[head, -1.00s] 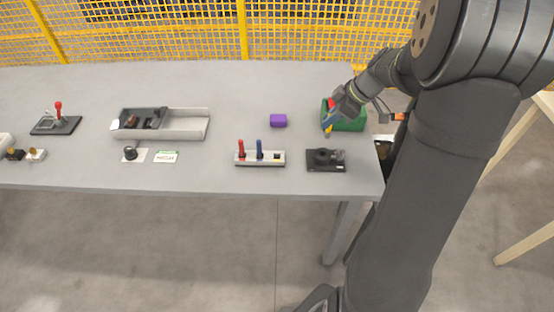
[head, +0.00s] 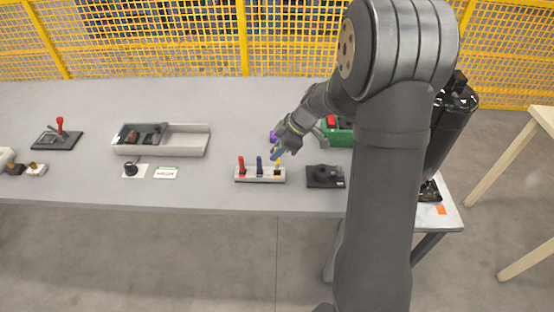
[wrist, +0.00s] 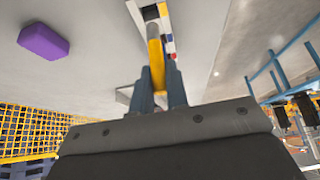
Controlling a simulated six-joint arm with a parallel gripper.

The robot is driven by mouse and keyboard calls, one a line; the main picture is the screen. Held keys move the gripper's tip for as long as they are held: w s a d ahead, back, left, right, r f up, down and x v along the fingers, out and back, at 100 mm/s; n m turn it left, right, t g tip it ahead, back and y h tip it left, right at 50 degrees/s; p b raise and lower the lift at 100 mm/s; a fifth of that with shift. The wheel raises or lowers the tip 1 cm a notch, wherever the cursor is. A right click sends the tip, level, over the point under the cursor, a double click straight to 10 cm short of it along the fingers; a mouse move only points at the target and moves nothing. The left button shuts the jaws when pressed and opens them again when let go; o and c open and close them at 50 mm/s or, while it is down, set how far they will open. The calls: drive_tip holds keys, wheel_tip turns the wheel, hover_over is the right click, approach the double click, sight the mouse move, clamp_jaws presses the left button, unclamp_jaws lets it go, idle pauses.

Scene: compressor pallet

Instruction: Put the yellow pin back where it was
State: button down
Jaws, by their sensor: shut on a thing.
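The yellow pin (head: 277,166) is upright at the right end of the pale pin rack (head: 248,179). My gripper (head: 277,155) is shut on it from above. In the wrist view the yellow pin (wrist: 156,58) stands between the two blue-grey fingers, with its paler end toward the rack (wrist: 138,14). I cannot tell whether that end is in the rack's hole or just above it. A red pin (head: 241,164) and a blue pin (head: 260,165) stand upright in the left and middle places of the rack.
A black fixture (head: 322,177) sits just right of the rack. A green bin (head: 338,136) with something red is behind it, partly hidden by my arm. A purple block (wrist: 44,42) lies behind the rack.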

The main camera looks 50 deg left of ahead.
sight(277, 168)
drive_tip(key=shift+f, duration=2)
drive_tip(key=shift+f, duration=0.15)
drive_tip(key=c, duration=1.4)
unclamp_jaws()
drive_tip(key=v, duration=1.2)
